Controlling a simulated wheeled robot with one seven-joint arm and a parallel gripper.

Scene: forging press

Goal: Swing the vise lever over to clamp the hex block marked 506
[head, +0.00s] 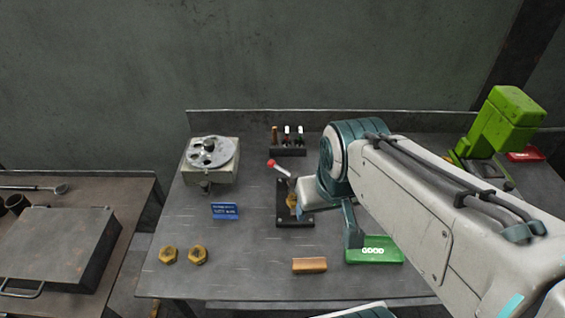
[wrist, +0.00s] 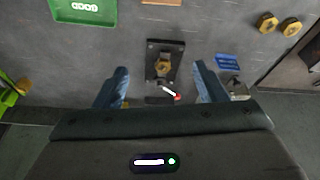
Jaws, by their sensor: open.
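The dark vise (head: 295,218) stands mid-table; its base also shows in the wrist view (wrist: 164,47). A brass hex block (wrist: 162,67) sits in it, partly covered by my arm in the head view; no number is legible. The vise lever has a pale rod and a red knob (head: 271,162), tilted up to the left in the head view. In the wrist view the red knob (wrist: 177,97) is at the vise's lower end. My gripper (wrist: 161,68) is open and empty, its fingers apart on either side of the vise in the picture, touching neither block nor lever as far as visible.
Two loose brass hex blocks (head: 183,256) lie front left. A blue card (head: 225,211), a wooden block (head: 309,265) and a green GOOD tray (head: 375,254) surround the vise. Behind are a round-topped fixture (head: 210,160), a tool rack (head: 288,150) and a green machine (head: 500,122).

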